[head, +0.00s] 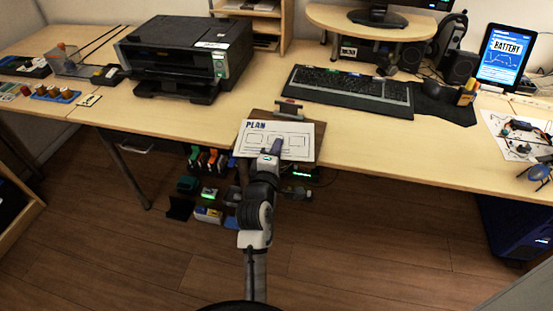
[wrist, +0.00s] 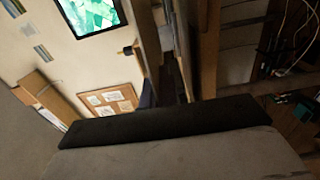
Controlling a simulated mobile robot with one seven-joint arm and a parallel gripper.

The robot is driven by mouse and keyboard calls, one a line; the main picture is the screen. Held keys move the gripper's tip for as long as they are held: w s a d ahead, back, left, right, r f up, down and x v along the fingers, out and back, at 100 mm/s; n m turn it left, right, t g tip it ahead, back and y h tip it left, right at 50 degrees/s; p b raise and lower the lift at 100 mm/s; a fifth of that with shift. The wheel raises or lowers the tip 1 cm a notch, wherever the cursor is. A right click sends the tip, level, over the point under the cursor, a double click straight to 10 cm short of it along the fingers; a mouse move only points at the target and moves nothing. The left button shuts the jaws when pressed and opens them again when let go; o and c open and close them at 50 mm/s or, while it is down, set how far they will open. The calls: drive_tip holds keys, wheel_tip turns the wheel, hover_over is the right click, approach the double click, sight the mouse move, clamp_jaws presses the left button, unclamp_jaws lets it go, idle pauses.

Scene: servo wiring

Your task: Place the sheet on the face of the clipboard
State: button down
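The clipboard (head: 318,150) is a brown board at the front edge of the desk, with its metal clip (head: 289,107) at the far end. The white sheet (head: 262,136), printed "PLAN" with box outlines, covers most of the board's face, leaving brown showing at the far end and sides. Whether the sheet lies flat on the board or is just above it is unclear. My gripper (head: 275,147) is over the sheet's near part, seen from behind. Its fingertips are hard to make out, so its grip is unclear. The wrist view shows neither sheet nor clipboard.
A black printer (head: 180,55) stands left of the clipboard. A keyboard (head: 350,88) lies on a dark mat behind and to the right. Small boxes (head: 208,214) sit on the floor below the desk. The desk right of the clipboard (head: 390,150) is clear.

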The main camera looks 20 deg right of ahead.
drive_tip(key=shift+f, duration=1.95)
drive_tip(key=shift+f+b, duration=0.2)
drive_tip(key=shift+b, duration=0.15)
drive_tip(key=c, duration=1.7)
unclamp_jaws()
drive_tip(key=shift+r, duration=0.1)
drive_tip(key=shift+r, duration=0.1)
